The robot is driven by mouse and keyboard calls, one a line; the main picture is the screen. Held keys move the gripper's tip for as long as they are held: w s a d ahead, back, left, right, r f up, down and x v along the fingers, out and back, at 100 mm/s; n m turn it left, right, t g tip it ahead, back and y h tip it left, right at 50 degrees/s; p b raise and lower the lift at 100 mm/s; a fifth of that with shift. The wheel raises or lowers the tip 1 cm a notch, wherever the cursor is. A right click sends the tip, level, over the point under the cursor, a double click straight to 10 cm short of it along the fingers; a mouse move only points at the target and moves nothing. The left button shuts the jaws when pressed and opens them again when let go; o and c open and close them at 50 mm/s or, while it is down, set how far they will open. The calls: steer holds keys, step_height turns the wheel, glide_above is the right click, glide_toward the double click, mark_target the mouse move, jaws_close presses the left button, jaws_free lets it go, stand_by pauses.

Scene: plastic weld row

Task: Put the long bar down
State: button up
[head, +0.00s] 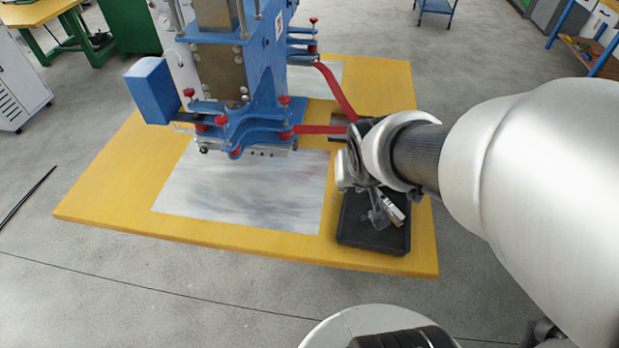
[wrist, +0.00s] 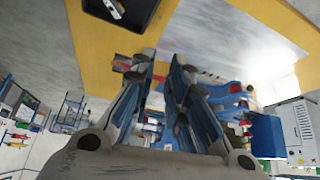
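My gripper (wrist: 160,66) points toward the blue machine in the wrist view, its two fingers apart with a narrow gap. No bar shows clearly between them. In the head view my wrist hides most of the gripper, which is above the right part of the yellow table. A long thin dark bar-like thing (head: 28,198) lies on the floor at far left; I cannot tell if it is the long bar. A small silver and yellow piece (head: 393,209) is at the black tray, and it also shows in the wrist view (wrist: 117,8).
The blue machine (head: 262,60) with red-tipped clamps and red arms (head: 337,92) stands on the yellow table (head: 110,205), close to my gripper. The black tray (head: 372,239) is at the table's front right. The pale plate (head: 240,195) has clear surface.

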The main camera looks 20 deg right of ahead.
steer(key=s+a+r+n+y, duration=0.1)
steer(key=s+a+r+n, duration=0.1)
steer(key=s+a, duration=0.3)
steer(key=s+a+r+n+g+y, duration=0.1)
steer(key=s+a+r+n, duration=0.1)
steer(key=s+a+r, duration=0.2)
steer(key=s+a, duration=0.1)
steer(key=s, duration=0.2)
steer(key=shift+a+r, duration=0.25)
steer(key=shift+a, duration=0.15)
steer(key=shift+w, duration=0.1)
